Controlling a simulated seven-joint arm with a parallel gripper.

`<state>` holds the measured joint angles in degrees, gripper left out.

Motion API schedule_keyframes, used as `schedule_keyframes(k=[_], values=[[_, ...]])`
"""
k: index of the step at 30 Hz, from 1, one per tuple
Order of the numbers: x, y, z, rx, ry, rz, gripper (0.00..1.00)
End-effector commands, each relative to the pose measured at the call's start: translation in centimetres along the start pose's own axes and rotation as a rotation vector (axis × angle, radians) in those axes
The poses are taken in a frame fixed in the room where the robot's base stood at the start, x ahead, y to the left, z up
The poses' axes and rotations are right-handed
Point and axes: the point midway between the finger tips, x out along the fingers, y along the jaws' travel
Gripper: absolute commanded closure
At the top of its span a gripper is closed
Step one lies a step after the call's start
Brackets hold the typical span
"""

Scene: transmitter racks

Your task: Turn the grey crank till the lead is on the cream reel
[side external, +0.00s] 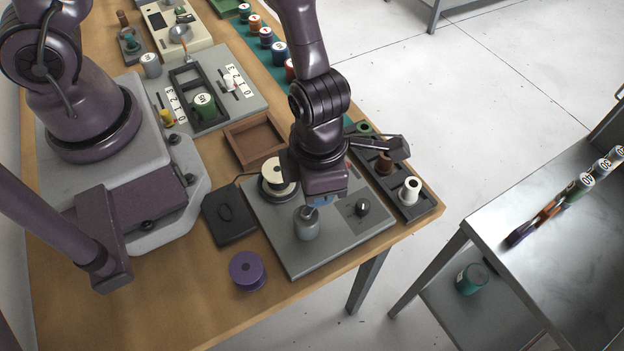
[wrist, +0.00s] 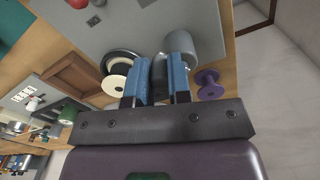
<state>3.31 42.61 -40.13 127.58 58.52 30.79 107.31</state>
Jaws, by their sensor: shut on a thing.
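The cream reel (side external: 277,178) sits on a dark round base at the back left of a grey panel (side external: 345,238). It also shows left of my fingers in the wrist view (wrist: 115,86). My gripper (side external: 321,201) is low over the panel, right of the reel, pointing down. In the wrist view its blue fingers (wrist: 159,82) are closed on a grey piece between them, which I take as the grey crank (wrist: 158,74). A grey cylinder (side external: 307,226) stands on the panel just in front of the fingers. I cannot make out the lead.
A black dial (side external: 362,207) is on the panel's right. A dark tray (side external: 419,208) with spools borders the right edge. A brown wooden tray (side external: 239,131) is behind.

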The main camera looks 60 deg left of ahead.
Motion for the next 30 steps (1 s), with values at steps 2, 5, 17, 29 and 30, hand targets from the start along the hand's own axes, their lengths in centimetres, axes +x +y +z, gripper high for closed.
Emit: schedule_keyframes(k=[2, 5, 17, 29, 30], values=[[0.0, -0.2, 0.2, 0.074, 0.000, -0.002, 1.00], [0.0, -0.4, 0.4, 0.167, -0.001, -0.003, 1.00], [0.0, -1.3, 0.8, 0.481, -0.001, -0.001, 1.00], [0.0, -1.7, 0.8, 0.616, -0.001, -0.002, 1.00], [0.0, -1.7, 0.8, 0.620, -0.001, -0.002, 1.00]])
